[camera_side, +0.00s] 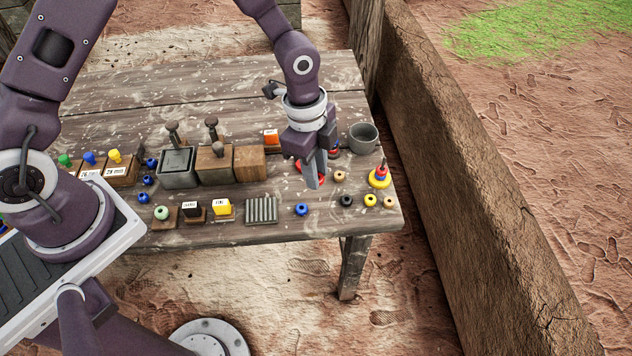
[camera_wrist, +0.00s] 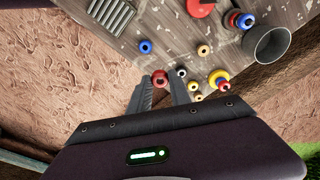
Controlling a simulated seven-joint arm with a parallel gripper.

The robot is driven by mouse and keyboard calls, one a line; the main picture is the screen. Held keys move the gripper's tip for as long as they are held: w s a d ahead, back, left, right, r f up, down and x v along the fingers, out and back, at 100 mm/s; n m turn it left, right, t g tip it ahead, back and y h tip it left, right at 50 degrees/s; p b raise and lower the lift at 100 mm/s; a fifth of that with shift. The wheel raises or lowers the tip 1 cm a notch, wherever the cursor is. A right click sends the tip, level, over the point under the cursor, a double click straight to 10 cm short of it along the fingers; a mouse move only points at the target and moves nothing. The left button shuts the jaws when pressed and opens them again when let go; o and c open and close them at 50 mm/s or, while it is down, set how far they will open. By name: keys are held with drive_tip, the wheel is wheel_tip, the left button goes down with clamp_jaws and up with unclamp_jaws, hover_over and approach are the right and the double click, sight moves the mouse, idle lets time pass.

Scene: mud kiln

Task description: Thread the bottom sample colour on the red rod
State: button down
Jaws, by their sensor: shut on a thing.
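My gripper (camera_side: 314,182) is shut on a small red ring (camera_wrist: 160,77), which shows between the fingertips in the wrist view; the fingers hide it in the side view. In the side view the fingers hang in front of a flat red disc (camera_side: 299,165), partly covering it; in the wrist view the disc (camera_wrist: 200,8) is at the top edge, away from the fingertips. Whether a rod stands on it is not clear. A stack of yellow, blue and red pieces (camera_side: 380,176) stands at the table's right end. Another stand with red and blue pieces (camera_wrist: 240,20) is beside the cup.
Loose blue (camera_side: 301,209), black (camera_side: 346,200), yellow (camera_side: 370,200) and tan (camera_side: 340,176) rings lie near the front right. A grey cup (camera_side: 363,138) stands behind. Wooden blocks (camera_side: 215,165) and a ribbed plate (camera_side: 261,210) are left. A mud wall (camera_side: 470,180) runs along the right.

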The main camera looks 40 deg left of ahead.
drive_tip(key=c, duration=1.8)
unclamp_jaws()
drive_tip(key=shift+c, duration=0.2)
clamp_jaws()
drive_tip(key=w+a+r+n, duration=0.1)
drive_tip(key=w+a+n, duration=0.1)
drive_tip(key=a+n, duration=0.1)
drive_tip(key=w+a+r+n, duration=0.1)
drive_tip(key=w+a+n, duration=0.2)
drive_tip(key=w+a+r+n, duration=0.2)
drive_tip(key=a+n, duration=0.1)
drive_tip(key=a, duration=0.1)
drive_tip(key=shift+w+r+t+y, duration=0.1)
drive_tip(key=shift+w+t+y, duration=0.2)
drive_tip(key=shift+w+t, duration=0.1)
drive_tip(key=shift+f, duration=2.3)
drive_tip(key=shift+f, duration=1.6)
drive_tip(key=o, duration=1.2)
unclamp_jaws()
